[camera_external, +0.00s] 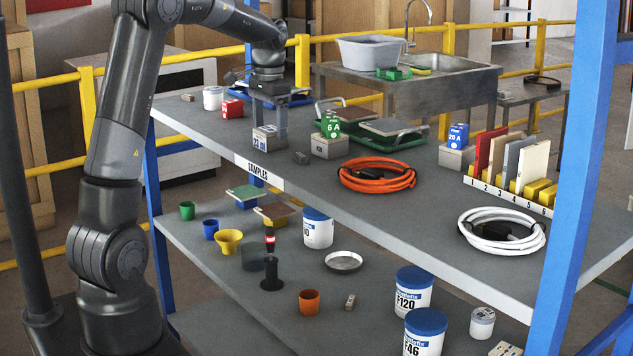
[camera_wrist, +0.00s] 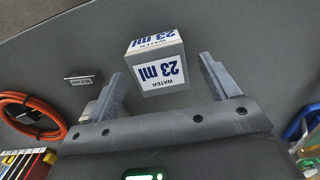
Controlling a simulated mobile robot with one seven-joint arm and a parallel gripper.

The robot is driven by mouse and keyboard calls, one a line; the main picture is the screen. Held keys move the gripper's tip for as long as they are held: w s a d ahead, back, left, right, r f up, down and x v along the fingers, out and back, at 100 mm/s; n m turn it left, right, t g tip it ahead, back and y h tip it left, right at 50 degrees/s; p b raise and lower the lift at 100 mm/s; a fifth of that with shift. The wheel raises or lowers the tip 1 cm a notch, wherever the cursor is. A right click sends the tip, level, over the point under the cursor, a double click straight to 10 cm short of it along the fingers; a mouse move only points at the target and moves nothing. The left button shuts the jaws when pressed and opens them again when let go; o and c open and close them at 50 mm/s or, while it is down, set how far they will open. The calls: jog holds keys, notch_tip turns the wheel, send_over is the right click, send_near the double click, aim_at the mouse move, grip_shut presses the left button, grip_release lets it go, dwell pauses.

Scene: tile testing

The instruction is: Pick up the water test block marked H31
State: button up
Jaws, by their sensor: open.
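A pale grey block (camera_wrist: 157,63) with white labels reads "WATER 23 ml" in blue in the wrist view. In the external view this block (camera_external: 265,143) stands on the upper shelf, left of the middle. No H31 mark is readable in either view. My gripper (camera_external: 268,118) points down over this block. In the wrist view its open fingers lie to either side of the block, with visible gaps.
A small dark block (camera_external: 302,158) lies right of the labelled block; its mark is unreadable.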

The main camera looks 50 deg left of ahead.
notch_tip(320, 180, down, 2)
jog(key=shift+f, duration=0.1)
jog(key=c, duration=1.3)
